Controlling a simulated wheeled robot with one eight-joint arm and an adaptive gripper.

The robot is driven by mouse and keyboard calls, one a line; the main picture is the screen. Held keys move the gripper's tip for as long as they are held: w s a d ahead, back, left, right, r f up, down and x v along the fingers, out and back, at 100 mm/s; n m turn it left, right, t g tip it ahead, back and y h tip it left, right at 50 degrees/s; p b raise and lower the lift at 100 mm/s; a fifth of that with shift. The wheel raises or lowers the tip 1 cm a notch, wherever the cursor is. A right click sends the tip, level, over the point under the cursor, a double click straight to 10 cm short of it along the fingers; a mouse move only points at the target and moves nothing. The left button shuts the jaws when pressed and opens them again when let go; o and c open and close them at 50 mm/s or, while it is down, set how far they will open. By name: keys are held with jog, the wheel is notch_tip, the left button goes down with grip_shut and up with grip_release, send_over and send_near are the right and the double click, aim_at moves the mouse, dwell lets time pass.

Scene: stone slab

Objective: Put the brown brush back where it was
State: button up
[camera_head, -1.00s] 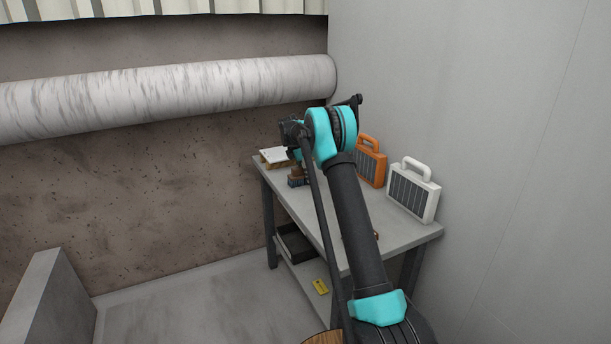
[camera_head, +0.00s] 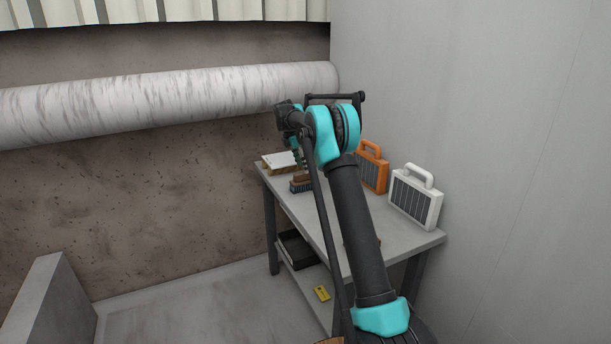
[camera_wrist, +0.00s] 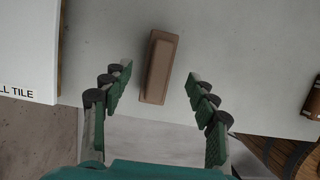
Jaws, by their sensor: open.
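The brown brush (camera_head: 301,178) rests on the grey table near its far left end, with dark bluish bristles under its brown top. In the wrist view the brush (camera_wrist: 160,66) shows from above, lying lengthwise between the two fingers and apart from both. My gripper (camera_wrist: 159,78) is open and empty above it. In the head view my gripper (camera_head: 298,150) is above the brush and partly hidden by my arm. No marking of an earlier resting place shows.
A white-topped tile box (camera_head: 281,162) lies left of the brush. An orange case (camera_head: 371,170) and a white case (camera_head: 414,200) stand along the wall. A brown round item (camera_wrist: 313,98) is at the right. A black tray (camera_head: 298,250) and yellow item (camera_head: 321,293) are on the lower shelf.

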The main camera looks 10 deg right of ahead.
jog(key=v, duration=0.3)
jog(key=shift+r, duration=0.15)
jog(key=shift+s+d+r, duration=0.1)
jog(key=shift+s+r, duration=0.05)
jog(key=shift+s, duration=0.2)
jog(key=s+d+f+m+y, duration=0.1)
jog(key=s+m, duration=0.4)
jog(key=s, duration=0.8)
jog(key=s+d+f+m+t, duration=0.1)
jog(key=s+d+f+m, duration=0.2)
jog(key=s, duration=1.1)
jog(key=s+d+f+m+t+y, duration=0.1)
jog(key=s+d+f+m, duration=0.1)
jog(key=s+m, duration=0.6)
jog(key=shift+s+f+m+y, duration=0.1)
jog(key=shift+s+m+y, duration=0.2)
jog(key=shift+s, duration=2.5)
jog(key=s+f+m+t, duration=0.1)
jog(key=s+f+m, duration=0.4)
jog(key=s, duration=0.9)
notch_tip(320, 180, down, 2)
jog(key=shift+a+f+y, duration=0.1)
jog(key=shift+a+y, duration=0.1)
jog(key=shift+y, duration=0.1)
jog(key=shift+w, duration=0.1)
